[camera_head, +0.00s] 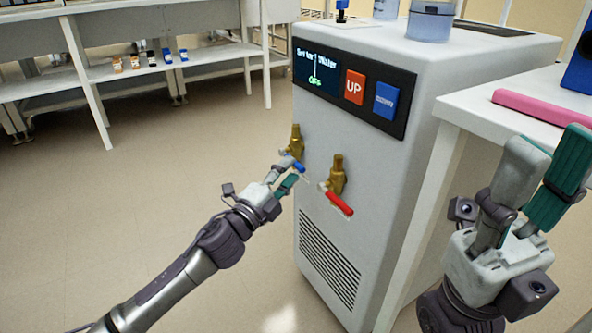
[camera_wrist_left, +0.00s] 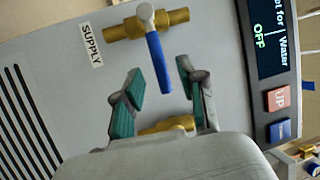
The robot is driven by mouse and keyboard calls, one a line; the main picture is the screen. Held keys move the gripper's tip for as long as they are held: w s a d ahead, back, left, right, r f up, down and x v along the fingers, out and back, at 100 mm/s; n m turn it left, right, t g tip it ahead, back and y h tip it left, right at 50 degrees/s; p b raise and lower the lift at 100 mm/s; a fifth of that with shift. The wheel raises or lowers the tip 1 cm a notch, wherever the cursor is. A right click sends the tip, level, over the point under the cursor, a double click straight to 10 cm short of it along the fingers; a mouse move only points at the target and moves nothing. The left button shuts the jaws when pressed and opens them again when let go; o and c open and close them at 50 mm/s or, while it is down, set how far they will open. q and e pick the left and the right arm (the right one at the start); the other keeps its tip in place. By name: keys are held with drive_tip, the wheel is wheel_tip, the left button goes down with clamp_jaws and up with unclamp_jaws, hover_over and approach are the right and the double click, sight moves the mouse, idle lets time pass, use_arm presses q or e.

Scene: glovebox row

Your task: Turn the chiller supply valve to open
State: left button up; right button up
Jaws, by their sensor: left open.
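The supply valve has a brass body (camera_head: 295,140) and a blue lever (camera_head: 299,168), on the front of the white chiller (camera_head: 412,170). In the left wrist view the brass body (camera_wrist_left: 183,17) sits beside a "SUPPLY" label (camera_wrist_left: 91,45). The blue lever (camera_wrist_left: 158,63) points crosswise to the brass body. My left gripper (camera_head: 286,178) is at the lever. Its fingers (camera_wrist_left: 160,78) are open, one on each side of the lever's free end, with gaps on both sides. My right gripper (camera_head: 553,143) is open and empty, raised at the right.
A second brass valve (camera_head: 337,175) with a red lever (camera_head: 341,204) is right of and below the supply valve. The chiller panel has a display (camera_head: 317,70) reading OFF, a red UP button (camera_head: 355,87) and a blue button (camera_head: 387,100). A white table (camera_head: 470,105) stands close at right.

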sight(297, 162)
use_arm(q)
drive_tip(key=shift+b+x, duration=0.4)
drive_tip(key=shift+x, duration=1.4)
drive_tip(key=shift+d, duration=0.1)
drive_tip(key=shift+s, duration=0.1)
clamp_jaws()
